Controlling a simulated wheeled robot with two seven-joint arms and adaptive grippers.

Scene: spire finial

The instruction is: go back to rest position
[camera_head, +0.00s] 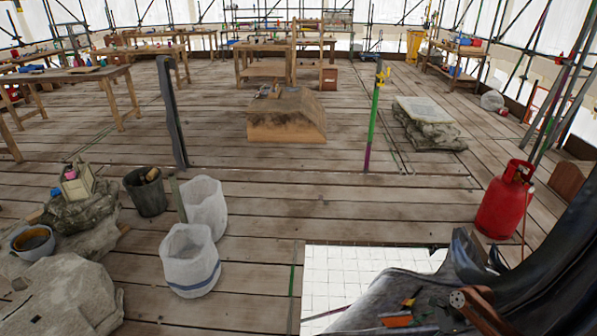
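Neither of my grippers shows in the head view. No arm of mine can be made out for sure. The task names no object. A large dark curved shape (540,285) fills the lower right corner, with a grey sheet-like surface (365,312) beside it. Several small tools, including an orange-handled one (397,321), lie on that surface.
A red gas cylinder (503,205) stands at right. White sacks (190,262), a dark bucket (146,195) and stones (65,295) stand at lower left. A wooden block (286,127) sits mid-floor. A white tiled patch (330,270) is low centre. Planks (300,195) between are clear.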

